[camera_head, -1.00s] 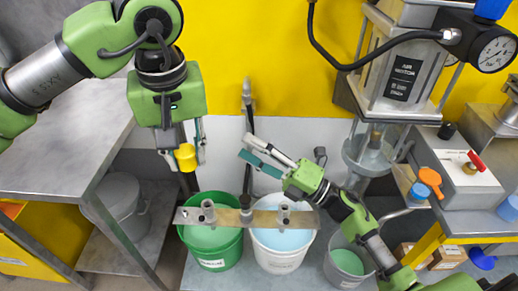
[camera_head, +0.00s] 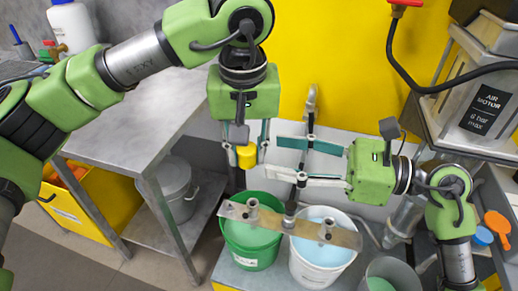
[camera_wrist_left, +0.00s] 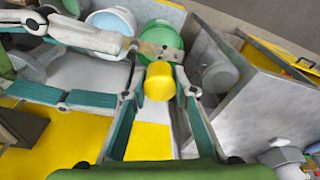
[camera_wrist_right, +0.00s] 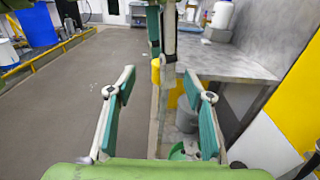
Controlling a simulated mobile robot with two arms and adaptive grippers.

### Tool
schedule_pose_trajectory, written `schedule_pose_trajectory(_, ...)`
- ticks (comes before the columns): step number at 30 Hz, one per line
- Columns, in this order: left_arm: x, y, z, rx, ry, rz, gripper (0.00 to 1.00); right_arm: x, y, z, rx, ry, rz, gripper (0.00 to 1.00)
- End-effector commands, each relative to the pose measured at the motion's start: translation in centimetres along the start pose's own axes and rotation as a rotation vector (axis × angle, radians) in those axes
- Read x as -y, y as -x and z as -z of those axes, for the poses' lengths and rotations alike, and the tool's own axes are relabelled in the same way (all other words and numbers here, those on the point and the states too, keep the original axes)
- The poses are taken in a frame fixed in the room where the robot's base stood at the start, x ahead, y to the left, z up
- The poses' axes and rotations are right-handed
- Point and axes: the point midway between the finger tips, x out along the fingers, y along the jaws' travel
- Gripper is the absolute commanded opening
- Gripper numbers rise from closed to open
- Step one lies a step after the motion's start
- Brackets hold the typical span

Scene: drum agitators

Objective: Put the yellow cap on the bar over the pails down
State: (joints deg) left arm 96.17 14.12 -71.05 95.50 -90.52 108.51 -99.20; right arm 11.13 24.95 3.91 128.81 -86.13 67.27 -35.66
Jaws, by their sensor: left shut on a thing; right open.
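The cap also shows between the fingertips in the left wrist view (camera_wrist_left: 158,82) and ahead in the right wrist view (camera_wrist_right: 155,70). The metal bar (camera_head: 272,220) lies across the green pail (camera_head: 247,255) and the white pail (camera_head: 315,275) and carries short upright stubs. My right gripper (camera_head: 278,156) is open and empty, its fingers pointing left toward the cap, above the bar.
A steel table (camera_head: 130,100) stands at the left, with a grey lidded bin (camera_head: 172,190) under it. An air motor stand (camera_head: 480,100) is at the right. A grey pail (camera_head: 393,270) stands right of the white one.

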Motion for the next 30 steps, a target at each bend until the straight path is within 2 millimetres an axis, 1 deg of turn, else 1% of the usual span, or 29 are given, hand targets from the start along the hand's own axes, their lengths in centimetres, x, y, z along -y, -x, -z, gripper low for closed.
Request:
schedule_pose_trajectory(1, 0.0, 0.0, 0.0, 0.000, 0.000, 0.000, 0.00, -0.1, -1.1, -0.2, 0.005, 0.001, -0.003, 0.47)
schedule_pose_trajectory(3, 0.0, 0.0, 0.0, 0.000, 0.000, 0.000, 0.00, 0.0, -2.4, -0.1, 0.005, 0.000, -0.002, 0.47)
schedule_pose_trajectory(6, 0.0, 0.0, 0.0, 0.000, 0.000, 0.000, 0.00, 0.0, -4.0, -0.2, 0.005, -0.001, -0.001, 0.47)
schedule_pose_trajectory(9, 0.0, 0.0, 0.0, 0.000, 0.000, 0.000, 0.00, 0.0, -5.2, -0.1, 0.004, -0.002, 0.000, 0.47)
schedule_pose_trajectory(12, 0.0, 0.0, 0.0, 0.000, 0.000, 0.000, 0.00, 0.0, -6.0, -0.1, 0.003, -0.002, 0.000, 0.47)
schedule_pose_trajectory(15, 0.0, 0.0, 0.0, 0.000, 0.000, 0.000, 0.00, 0.0, -6.3, -0.1, 0.003, -0.002, 0.000, 0.47)
schedule_pose_trajectory(23, 0.0, 0.0, 0.0, 0.000, 0.000, 0.000, 0.00, 0.0, -6.4, 0.0, 0.001, -0.002, 0.001, 0.47)
schedule_pose_trajectory(26, 0.0, 0.0, 0.0, 0.000, 0.000, 0.000, 0.00, 0.0, -6.4, 0.0, 0.001, -0.002, 0.001, 0.24)
schedule_pose_trajectory(27, 0.0, 0.0, 0.0, -0.001, 0.000, 0.000, 0.00, 0.0, -6.4, 0.0, 0.001, -0.002, 0.000, 0.14)
schedule_pose_trajectory(28, 0.0, 0.0, 0.0, -0.001, 0.001, 0.000, 0.00, 0.0, -6.4, 0.0, 0.001, -0.002, -0.001, 0.09)
schedule_pose_trajectory(30, 0.0, 0.0, 0.1, -0.002, 0.002, 0.000, 0.00, -0.1, -6.5, 0.0, 0.001, -0.002, -0.002, 0.09)
